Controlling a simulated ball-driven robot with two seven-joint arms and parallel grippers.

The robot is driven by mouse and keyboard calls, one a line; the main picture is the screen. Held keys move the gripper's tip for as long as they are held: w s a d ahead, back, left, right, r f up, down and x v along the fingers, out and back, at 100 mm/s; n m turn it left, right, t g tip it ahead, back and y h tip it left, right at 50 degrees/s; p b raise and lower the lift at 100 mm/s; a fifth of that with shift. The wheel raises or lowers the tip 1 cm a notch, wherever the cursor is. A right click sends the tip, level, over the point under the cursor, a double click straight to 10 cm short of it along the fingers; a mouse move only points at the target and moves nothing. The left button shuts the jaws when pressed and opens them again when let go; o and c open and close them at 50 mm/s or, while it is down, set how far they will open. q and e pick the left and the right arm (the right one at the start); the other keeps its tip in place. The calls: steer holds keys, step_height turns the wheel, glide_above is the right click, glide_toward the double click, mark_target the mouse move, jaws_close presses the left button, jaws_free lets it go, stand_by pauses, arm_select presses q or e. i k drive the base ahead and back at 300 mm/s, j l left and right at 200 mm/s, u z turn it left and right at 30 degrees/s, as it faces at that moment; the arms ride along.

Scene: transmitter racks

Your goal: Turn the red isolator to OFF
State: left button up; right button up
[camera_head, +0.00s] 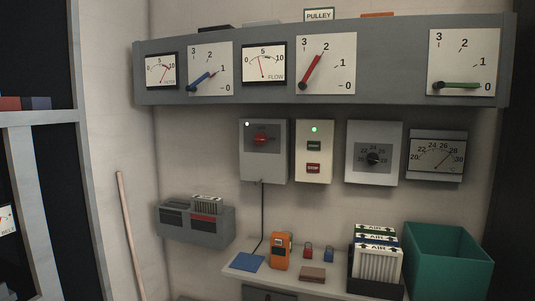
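The red isolator (261,139) is a red rotary handle on a dark plate. It sits on the front of a light grey wall box (265,168), near the middle of the head view. The handle looks roughly level, but the markings around it are too small to read, so I cannot tell its position. A small white lamp shows at the box's upper left corner, and a cable runs down from its underside. Neither of my grippers is in view, and nothing covers the handle.
Right of the isolator are a START/STOP box (313,173) with a green lamp and a grey dial box (373,175). A grey panel (390,63) with levers and gauges overhangs above. Below, a shelf (240,262) holds padlocks, an orange meter (281,251) and filters near a green bin (447,270).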

mark_target(261, 138)
steer(key=i+l, duration=0.1)
steer(key=i, duration=0.35)
steer(key=i+l+z, duration=0.15)
steer(key=i, duration=0.3)
